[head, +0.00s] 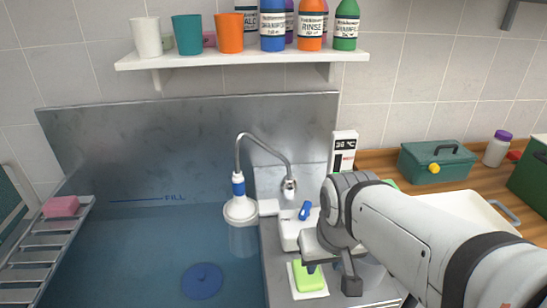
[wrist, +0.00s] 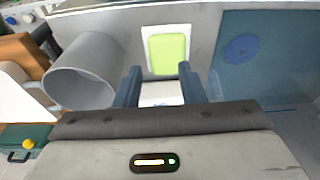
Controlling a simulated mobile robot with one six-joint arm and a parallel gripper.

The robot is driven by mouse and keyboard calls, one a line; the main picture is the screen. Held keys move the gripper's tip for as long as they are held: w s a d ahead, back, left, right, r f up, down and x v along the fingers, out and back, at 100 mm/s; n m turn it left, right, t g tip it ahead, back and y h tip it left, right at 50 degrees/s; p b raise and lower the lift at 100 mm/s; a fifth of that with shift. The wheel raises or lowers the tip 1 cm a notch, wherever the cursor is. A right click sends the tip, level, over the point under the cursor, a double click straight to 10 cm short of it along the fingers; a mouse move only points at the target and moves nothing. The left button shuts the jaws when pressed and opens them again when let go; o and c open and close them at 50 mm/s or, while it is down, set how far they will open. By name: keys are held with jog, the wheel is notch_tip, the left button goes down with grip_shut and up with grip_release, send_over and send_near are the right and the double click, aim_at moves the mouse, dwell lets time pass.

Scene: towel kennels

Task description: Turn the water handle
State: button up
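The water handle is a small blue lever (head: 305,210) on a white housing (head: 290,230), beside the base of the curved metal spout (head: 262,143) in the head view. My gripper (head: 328,265) is just right of and in front of the handle, pointing down, with a visible gap in the picture. In the wrist view its two dark fingers (wrist: 160,88) are apart, with part of a white block (wrist: 160,93) showing between them. A small blue mark is on that block; I cannot tell if it is the handle.
A green sponge (head: 307,276) lies on a white tray beneath my gripper. The water-filled tub (head: 150,240) with a blue drain disc (head: 202,281) is at left.

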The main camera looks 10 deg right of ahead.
aim_at(305, 207)
jog(key=shift+w, duration=0.15)
jog(key=shift+o, duration=0.3)
jog(key=shift+r, duration=0.1)
